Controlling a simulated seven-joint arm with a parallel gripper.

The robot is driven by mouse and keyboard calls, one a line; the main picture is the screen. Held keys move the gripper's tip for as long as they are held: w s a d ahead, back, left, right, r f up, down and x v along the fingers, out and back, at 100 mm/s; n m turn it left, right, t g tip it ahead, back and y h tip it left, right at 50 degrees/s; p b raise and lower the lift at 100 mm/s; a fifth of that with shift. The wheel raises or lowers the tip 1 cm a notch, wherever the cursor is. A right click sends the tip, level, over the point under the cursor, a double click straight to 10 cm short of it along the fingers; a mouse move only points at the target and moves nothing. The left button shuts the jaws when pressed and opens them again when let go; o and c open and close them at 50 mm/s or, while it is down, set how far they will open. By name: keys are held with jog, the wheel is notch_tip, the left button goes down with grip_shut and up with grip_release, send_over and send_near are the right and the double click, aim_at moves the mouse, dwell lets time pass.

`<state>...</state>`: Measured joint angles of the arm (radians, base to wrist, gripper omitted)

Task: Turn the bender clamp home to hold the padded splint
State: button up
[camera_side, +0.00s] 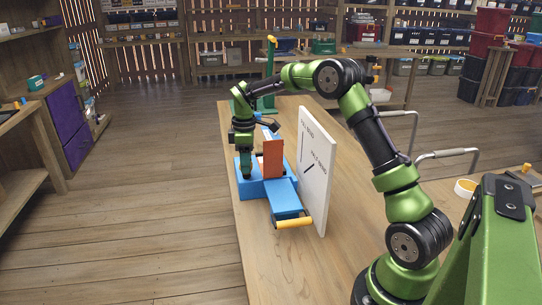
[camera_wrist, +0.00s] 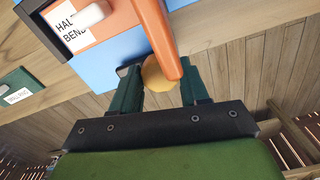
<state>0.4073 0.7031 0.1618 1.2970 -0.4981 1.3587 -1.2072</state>
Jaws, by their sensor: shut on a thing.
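The blue bender (camera_side: 252,188) sits on the wooden bench with an upright orange plate (camera_side: 273,158) and a yellow grip bar (camera_side: 294,222) at its near end. My gripper (camera_side: 245,170) reaches down at the bender's left side. In the wrist view, my gripper's dark green fingers (camera_wrist: 160,85) are shut on a tan round knob (camera_wrist: 155,70), beside an orange bar (camera_wrist: 158,35) that I take for the clamp handle. A white rounded piece (camera_wrist: 90,14) lies by a label partly reading "HAL BEND". I cannot tell whether it is the padded splint.
A white board (camera_side: 316,170) with bend markings and a dark pointer line stands close along the bender's right side. Bench (camera_side: 262,262) is clear in front. A green upright stand (camera_side: 268,80) is behind.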

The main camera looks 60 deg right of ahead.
jog(key=m, duration=0.6)
jog(key=shift+a+m, duration=0.1)
jog(key=shift+m, duration=0.2)
jog(key=m, duration=0.6)
jog(key=shift+r+m, duration=0.1)
jog(key=shift+m, duration=0.5)
jog(key=o, duration=1)
jog(key=shift+o, duration=0.2)
notch_tip(320, 180, up, 17)
